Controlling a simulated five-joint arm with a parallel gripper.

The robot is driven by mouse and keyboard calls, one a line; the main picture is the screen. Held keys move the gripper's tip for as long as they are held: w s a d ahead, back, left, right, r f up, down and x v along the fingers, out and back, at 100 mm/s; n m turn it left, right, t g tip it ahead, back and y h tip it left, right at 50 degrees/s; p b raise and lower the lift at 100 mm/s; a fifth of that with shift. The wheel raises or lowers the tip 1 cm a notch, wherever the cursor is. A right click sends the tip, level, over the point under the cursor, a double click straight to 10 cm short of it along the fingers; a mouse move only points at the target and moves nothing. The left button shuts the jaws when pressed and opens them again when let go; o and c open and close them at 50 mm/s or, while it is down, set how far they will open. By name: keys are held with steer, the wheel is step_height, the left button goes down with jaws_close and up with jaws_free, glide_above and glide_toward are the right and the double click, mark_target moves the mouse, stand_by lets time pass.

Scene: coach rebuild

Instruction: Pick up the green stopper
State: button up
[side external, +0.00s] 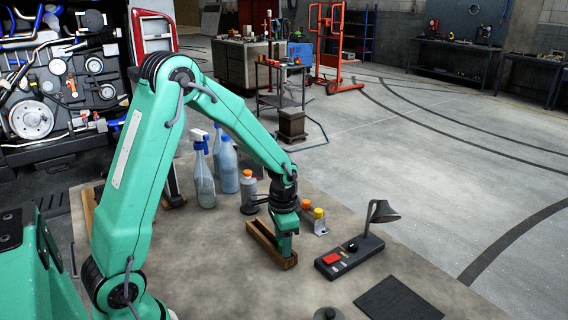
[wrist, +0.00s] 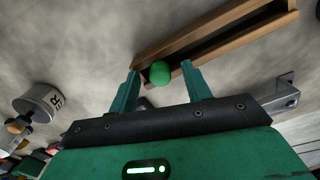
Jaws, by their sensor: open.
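The green stopper (wrist: 160,73) is a small rounded green piece in the wrist view. It shows between the two fingertips of my gripper (wrist: 161,69), which is open, with a finger on each side. The stopper overlaps the near edge of a narrow wooden trough (wrist: 222,38); I cannot tell whether it sits inside or against it. In the side view my gripper (side external: 287,248) points down at the trough (side external: 262,238), near its front end. The stopper cannot be made out there.
A grey canister (side external: 248,190) stands behind the trough. Small capped bottles (side external: 318,215) stand right of my gripper. A switch box with a lamp (side external: 350,257) and a dark mat (side external: 398,300) lie front right. Spray bottles (side external: 203,180) stand behind. The table left of the trough is bare.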

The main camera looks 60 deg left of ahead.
stand_by(0.4)
steer(key=c, duration=1.1)
steer(key=shift+o, duration=0.2)
steer(key=shift+r, duration=0.2)
steer(key=shift+r, duration=0.5)
steer(key=r, duration=0.3)
steer(key=shift+d+r, duration=0.1)
steer(key=shift+d, duration=0.15)
steer(key=s+d+r, duration=0.4)
steer(key=d+r, duration=0.2)
steer(key=d, duration=0.4)
steer(key=shift+d+r, duration=0.2)
steer(key=shift+r, duration=0.05)
